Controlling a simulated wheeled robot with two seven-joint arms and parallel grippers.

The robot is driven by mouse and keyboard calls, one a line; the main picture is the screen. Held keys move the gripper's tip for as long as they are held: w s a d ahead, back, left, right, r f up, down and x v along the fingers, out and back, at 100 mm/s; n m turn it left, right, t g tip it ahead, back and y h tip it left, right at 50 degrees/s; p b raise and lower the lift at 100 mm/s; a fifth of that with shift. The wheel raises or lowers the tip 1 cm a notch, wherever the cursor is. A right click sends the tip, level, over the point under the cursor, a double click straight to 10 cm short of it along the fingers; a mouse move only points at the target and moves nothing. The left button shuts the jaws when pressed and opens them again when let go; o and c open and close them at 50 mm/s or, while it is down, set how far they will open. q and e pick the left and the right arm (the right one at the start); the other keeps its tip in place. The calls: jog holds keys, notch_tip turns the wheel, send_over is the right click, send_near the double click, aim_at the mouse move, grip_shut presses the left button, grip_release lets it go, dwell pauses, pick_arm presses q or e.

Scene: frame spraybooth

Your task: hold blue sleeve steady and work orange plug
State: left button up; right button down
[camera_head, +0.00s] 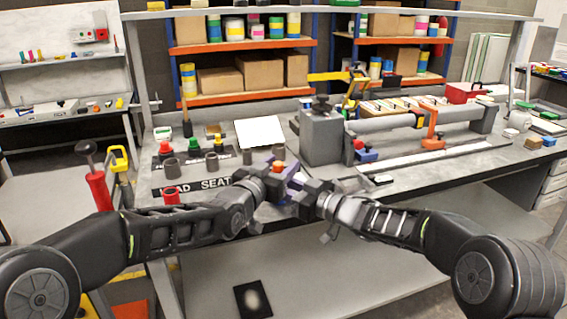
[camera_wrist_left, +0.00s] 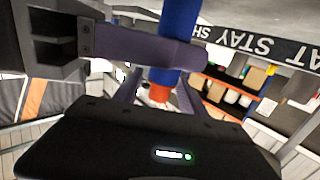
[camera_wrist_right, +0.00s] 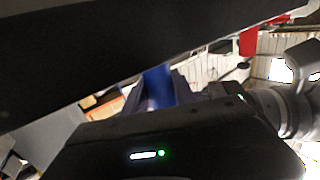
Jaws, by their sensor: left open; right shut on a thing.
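The blue sleeve shows in the left wrist view (camera_wrist_left: 178,35) and, as a blue piece between the fingers, in the right wrist view (camera_wrist_right: 156,88). The orange plug (camera_wrist_left: 160,91) sits at one end of the sleeve; its orange top also shows in the head view (camera_head: 279,166). My right gripper (camera_head: 302,187) is shut on the blue sleeve, above the bench's front edge. My left gripper (camera_head: 288,177) is open, with its purple fingers (camera_wrist_left: 150,50) close around the sleeve and plug. Whether they touch either is unclear. The grippers hide most of the sleeve in the head view.
A grey block (camera_head: 321,137) with a long horizontal cylinder stands behind the grippers. A white sheet (camera_head: 260,132) lies behind the cups.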

pick_arm(q)
jog(key=shift+x, duration=0.9)
jog(key=shift+c, duration=0.2)
grip_shut()
jog(key=c, duration=0.5)
grip_release()
grip_shut()
jog(key=shift+r, duration=0.85)
jog(key=shift+r, duration=2.1)
